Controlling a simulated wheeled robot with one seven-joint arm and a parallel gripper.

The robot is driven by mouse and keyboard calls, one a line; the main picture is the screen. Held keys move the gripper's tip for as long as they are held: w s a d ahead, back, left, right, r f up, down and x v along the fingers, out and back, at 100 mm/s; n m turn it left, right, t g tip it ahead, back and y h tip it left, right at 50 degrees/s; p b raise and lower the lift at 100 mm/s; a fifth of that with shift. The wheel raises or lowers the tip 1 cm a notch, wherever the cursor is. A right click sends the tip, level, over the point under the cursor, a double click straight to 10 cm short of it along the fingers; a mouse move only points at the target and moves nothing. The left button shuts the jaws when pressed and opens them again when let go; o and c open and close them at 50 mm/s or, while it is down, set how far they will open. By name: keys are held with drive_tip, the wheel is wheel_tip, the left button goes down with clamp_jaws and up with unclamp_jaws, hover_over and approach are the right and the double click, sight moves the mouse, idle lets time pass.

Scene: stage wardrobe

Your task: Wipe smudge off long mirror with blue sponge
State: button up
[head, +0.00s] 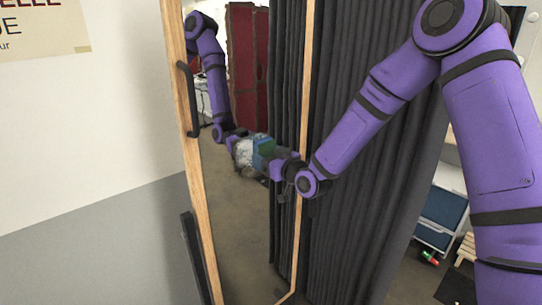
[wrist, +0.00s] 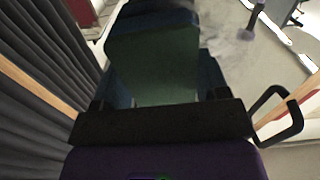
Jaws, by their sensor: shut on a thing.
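The long mirror (head: 235,240) stands in a light wooden frame and leans slightly in the head view. My gripper (head: 277,166) is shut on the blue sponge (head: 266,145), which has a green face and is held at the glass. The sponge (wrist: 150,65) fills the upper middle of the wrist view, dark in shade. It is against or very near the mirror; I cannot tell if it touches. The pale grey smudge (head: 243,153) shows left of the sponge in the head view. It also shows as a cloudy patch in the wrist view (wrist: 238,48), partly hidden behind the sponge.
A black handle (head: 188,98) sticks out from the mirror's left frame; it also shows in the wrist view (wrist: 280,112). Dark curtains (head: 350,225) hang close on the right. The mirror reflects my arm and a red cabinet.

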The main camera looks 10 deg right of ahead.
sight(235, 162)
drive_tip(key=shift+s+a, duration=0.85)
drive_tip(key=shift+a, duration=0.45)
drive_tip(key=shift+s+a, duration=0.8)
drive_tip(key=shift+a, duration=0.55)
drive_tip(key=shift+s+a, duration=0.85)
drive_tip(key=shift+a, duration=0.45)
drive_tip(key=shift+s+r, duration=0.1)
drive_tip(key=shift+r, duration=1)
drive_tip(key=shift+w+d, duration=0.45)
drive_tip(key=shift+d, duration=0.25)
drive_tip(key=shift+w+d, duration=0.4)
drive_tip(key=shift+d, duration=0.3)
drive_tip(key=shift+w+d, duration=0.95)
drive_tip(key=shift+d, duration=0.35)
drive_tip(key=shift+w+d, duration=0.9)
drive_tip(key=shift+d, duration=0.4)
drive_tip(key=shift+w+d, duration=0.95)
drive_tip(key=shift+d, duration=0.35)
drive_tip(key=shift+v, duration=2.95)
drive_tip(key=shift+f, duration=0.1)
